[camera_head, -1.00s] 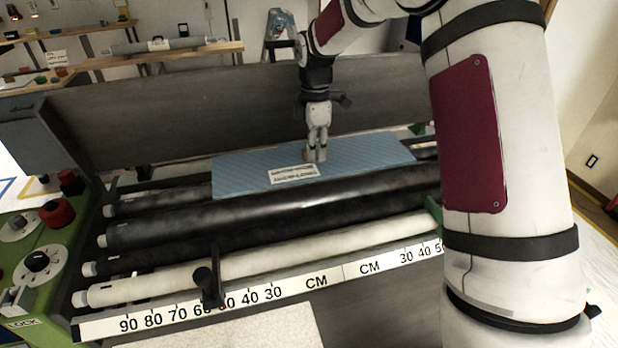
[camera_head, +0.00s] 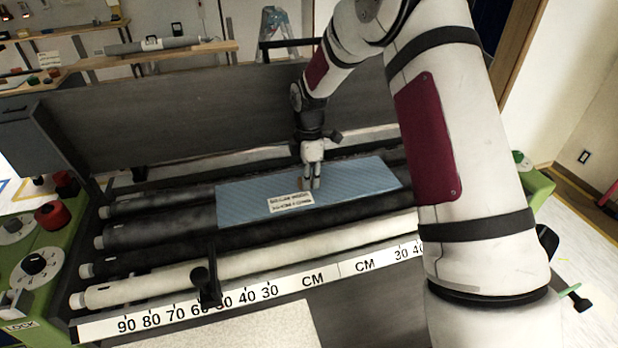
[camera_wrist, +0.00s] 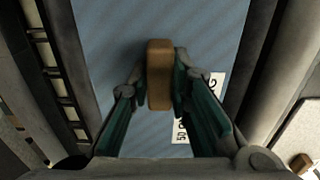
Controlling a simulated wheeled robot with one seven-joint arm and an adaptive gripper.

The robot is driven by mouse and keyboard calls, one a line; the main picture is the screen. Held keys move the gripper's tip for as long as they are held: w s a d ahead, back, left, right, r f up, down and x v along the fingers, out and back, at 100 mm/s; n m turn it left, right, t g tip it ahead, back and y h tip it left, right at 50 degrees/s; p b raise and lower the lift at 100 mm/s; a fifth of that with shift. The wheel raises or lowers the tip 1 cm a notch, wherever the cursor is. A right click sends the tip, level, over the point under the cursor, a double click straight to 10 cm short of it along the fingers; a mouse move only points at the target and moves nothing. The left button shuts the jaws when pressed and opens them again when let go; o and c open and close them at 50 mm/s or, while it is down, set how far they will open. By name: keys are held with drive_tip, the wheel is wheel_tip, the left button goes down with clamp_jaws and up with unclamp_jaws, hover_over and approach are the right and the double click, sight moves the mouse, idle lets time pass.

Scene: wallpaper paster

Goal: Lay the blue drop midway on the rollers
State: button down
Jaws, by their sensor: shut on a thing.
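The blue drop (camera_head: 350,186) is a flat light-blue striped panel with a white printed label. It lies across the dark rollers (camera_head: 155,233) near the middle of the machine, or just above them; I cannot tell if it touches everywhere. My gripper (camera_head: 312,185) points down over the panel's middle. In the wrist view the blue drop (camera_wrist: 110,50) fills the space below, and my gripper (camera_wrist: 160,85) is shut on a brown block-shaped handle (camera_wrist: 159,75) on the panel. The handle is mostly hidden by the fingers in the head view.
A white roller (camera_head: 150,290) and a centimetre scale (camera_head: 300,288) run along the front. A dark back panel (camera_head: 190,115) rises behind. A green control side with dials (camera_head: 40,265) stands at left. A small black lever (camera_head: 205,285) sticks up at the front.

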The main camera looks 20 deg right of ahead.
drive_tip(key=shift+f, duration=0.1)
drive_tip(key=c, duration=1.5)
unclamp_jaws()
